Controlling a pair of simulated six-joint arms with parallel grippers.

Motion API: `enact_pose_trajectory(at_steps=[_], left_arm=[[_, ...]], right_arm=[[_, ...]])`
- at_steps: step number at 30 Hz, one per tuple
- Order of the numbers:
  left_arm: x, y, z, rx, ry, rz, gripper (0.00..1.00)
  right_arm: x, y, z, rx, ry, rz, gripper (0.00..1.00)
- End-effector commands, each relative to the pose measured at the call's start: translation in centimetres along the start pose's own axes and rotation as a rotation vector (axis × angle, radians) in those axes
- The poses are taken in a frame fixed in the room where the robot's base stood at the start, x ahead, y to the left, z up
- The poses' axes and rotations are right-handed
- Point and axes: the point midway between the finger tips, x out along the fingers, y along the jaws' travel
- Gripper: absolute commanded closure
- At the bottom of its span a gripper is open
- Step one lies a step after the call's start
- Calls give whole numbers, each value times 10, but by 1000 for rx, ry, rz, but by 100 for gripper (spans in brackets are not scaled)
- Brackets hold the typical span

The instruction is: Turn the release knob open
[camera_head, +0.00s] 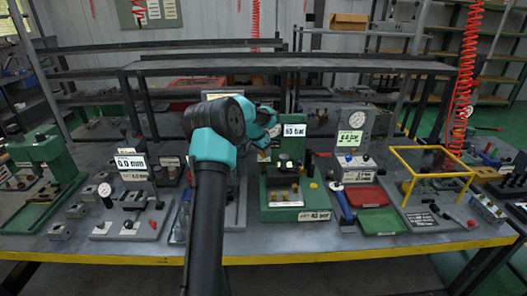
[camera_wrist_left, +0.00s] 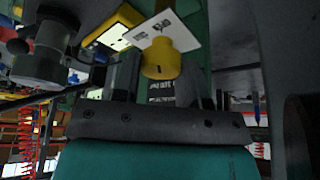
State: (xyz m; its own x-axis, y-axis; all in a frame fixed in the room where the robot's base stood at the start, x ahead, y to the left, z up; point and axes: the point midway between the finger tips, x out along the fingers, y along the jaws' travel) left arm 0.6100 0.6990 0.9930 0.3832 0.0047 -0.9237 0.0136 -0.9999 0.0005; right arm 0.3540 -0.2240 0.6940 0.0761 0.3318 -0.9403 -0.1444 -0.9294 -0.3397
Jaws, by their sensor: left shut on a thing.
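A yellow knob (camera_wrist_left: 160,60), which looks like the release knob, sits between the two fingers of my left gripper (camera_wrist_left: 163,80) in the left wrist view. The gripper is shut on it. A white printed tag (camera_wrist_left: 163,30) lies just behind the knob. In the head view my left gripper (camera_head: 270,130) is at the upper left of the green valve block (camera_head: 292,213), beside the white bar display (camera_head: 294,130). The arm and gripper hide the knob's grip there. My right gripper is in neither view.
A gauge stand (camera_head: 350,140) with a red tray (camera_head: 366,195) and green tray (camera_head: 381,221) stands to the right. A yellow frame (camera_head: 432,150) is farther right. A green press (camera_head: 50,165) stands at far left. The table's yellow front edge (camera_head: 130,259) is clear.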

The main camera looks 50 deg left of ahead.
Motion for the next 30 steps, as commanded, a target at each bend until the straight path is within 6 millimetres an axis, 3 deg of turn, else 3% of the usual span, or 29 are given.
enact_pose_trajectory(at_steps=[5,6,13,30], left_arm=[[0,0,0,1,-1,0,84],[0,0,0,1,-1,0,58],[0,0,0,0,-1,0,36],[0,1,0,-66,-2,-28,35]], right_arm=[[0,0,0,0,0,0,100],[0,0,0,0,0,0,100],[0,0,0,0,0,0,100],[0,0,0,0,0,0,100]])
